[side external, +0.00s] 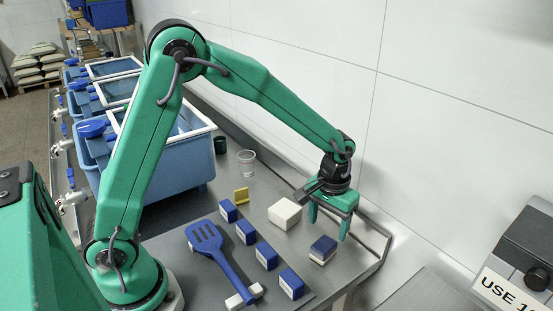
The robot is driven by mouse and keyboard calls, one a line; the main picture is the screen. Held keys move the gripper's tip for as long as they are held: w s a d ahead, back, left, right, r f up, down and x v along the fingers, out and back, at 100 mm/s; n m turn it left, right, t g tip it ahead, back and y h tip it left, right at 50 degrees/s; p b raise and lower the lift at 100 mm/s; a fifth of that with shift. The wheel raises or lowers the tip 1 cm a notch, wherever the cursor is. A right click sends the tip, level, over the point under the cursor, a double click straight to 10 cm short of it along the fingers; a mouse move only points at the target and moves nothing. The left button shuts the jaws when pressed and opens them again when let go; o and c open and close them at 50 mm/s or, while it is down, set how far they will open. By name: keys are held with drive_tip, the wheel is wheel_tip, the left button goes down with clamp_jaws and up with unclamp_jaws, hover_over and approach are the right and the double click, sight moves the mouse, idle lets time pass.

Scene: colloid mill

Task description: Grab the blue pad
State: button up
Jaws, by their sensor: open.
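A blue pad (324,244), with a dark blue top and a pale layer below, lies near the right end of the grey metal table. My gripper (329,229) points down just behind and above the pad. Its two green fingers are spread apart, with nothing visible between them. The pad is in full view and looks apart from the fingers, though the exact gap is hard to tell.
A cream block (285,213) sits left of the pad. Several blue-and-white boxes (266,255) stand in a row, with a blue slotted spatula (209,243) beside them. A yellow piece (241,196), clear cup (246,162) and dark green cup (220,145) stand farther back. The wall is close behind.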

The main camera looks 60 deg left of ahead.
sight(324, 244)
drive_tip(key=shift+s+f, duration=0.15)
drive_tip(key=shift+f, duration=3.75)
drive_tip(key=c, duration=1.1)
drive_tip(key=shift+o, duration=0.2)
drive_tip(key=shift+r, duration=0.15)
drive_tip(key=shift+r, duration=0.9)
wheel_tip(324, 244, up, 2)
drive_tip(key=shift+r, duration=0.2)
drive_tip(key=s+d+r, duration=0.6)
drive_tip(key=s+d, duration=0.2)
drive_tip(key=shift+d+r, duration=0.2)
drive_tip(key=shift+r, duration=0.1)
drive_tip(key=shift+s, duration=0.1)
